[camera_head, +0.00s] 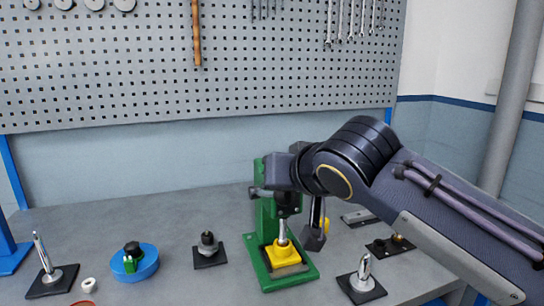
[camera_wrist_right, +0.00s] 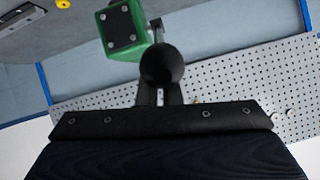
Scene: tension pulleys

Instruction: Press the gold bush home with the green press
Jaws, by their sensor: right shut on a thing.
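The green press (camera_head: 266,215) stands near the middle of the bench. Its silver ram (camera_head: 282,234) points down at a yellow block (camera_head: 284,252) on the press base, and seems to meet its top. I cannot make out the gold bush there; the ram may hide it. My right gripper (camera_wrist_right: 163,92) is at the press lever, shut on its black ball knob (camera_wrist_right: 162,66). In the wrist view the green press head (camera_wrist_right: 122,30) is just beyond the knob. In the head view my right arm hides the knob. My left gripper is not in view.
A blue round dish (camera_head: 146,266) and a black-based post (camera_head: 208,251) are left of the press. A pin stand (camera_head: 362,283) and a black plate with small parts (camera_head: 379,248) are on the right. Another pin stand (camera_head: 45,268) is far left. A pegboard (camera_head: 150,75) stands behind.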

